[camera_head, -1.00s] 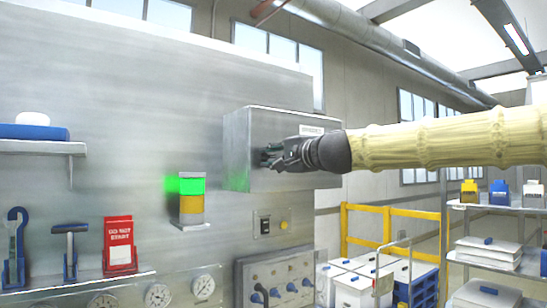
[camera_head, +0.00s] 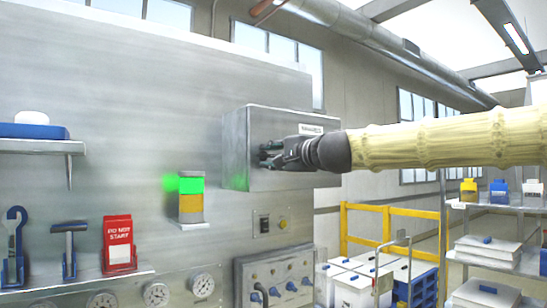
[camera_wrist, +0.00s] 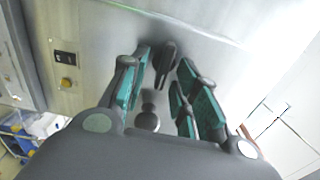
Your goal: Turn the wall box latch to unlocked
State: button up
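The grey metal wall box (camera_head: 280,125) is mounted on the steel wall, with a small label on its front. My gripper (camera_head: 268,155) is at the front of the box, and its dark fingers hide the latch in the head view. In the wrist view my gripper (camera_wrist: 163,75) is open, with green pads on both sides. A dark latch handle (camera_wrist: 168,55) lies between the fingertips, with gaps visible beside it. A dark round knob shape (camera_wrist: 148,118) shows nearer the palm; I cannot tell what it belongs to. The latch's locked or unlocked position is not readable.
A green-lit lamp (camera_head: 190,186) stands on the wall left of the box. Below the box are a switch plate (camera_head: 270,222) and a panel with blue knobs (camera_head: 275,277). A red sign (camera_head: 118,243) and tools sit on a lower left shelf. A yellow rail (camera_head: 390,225) is at right.

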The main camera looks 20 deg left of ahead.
jog(key=v, duration=1.2)
dwell(0.5)
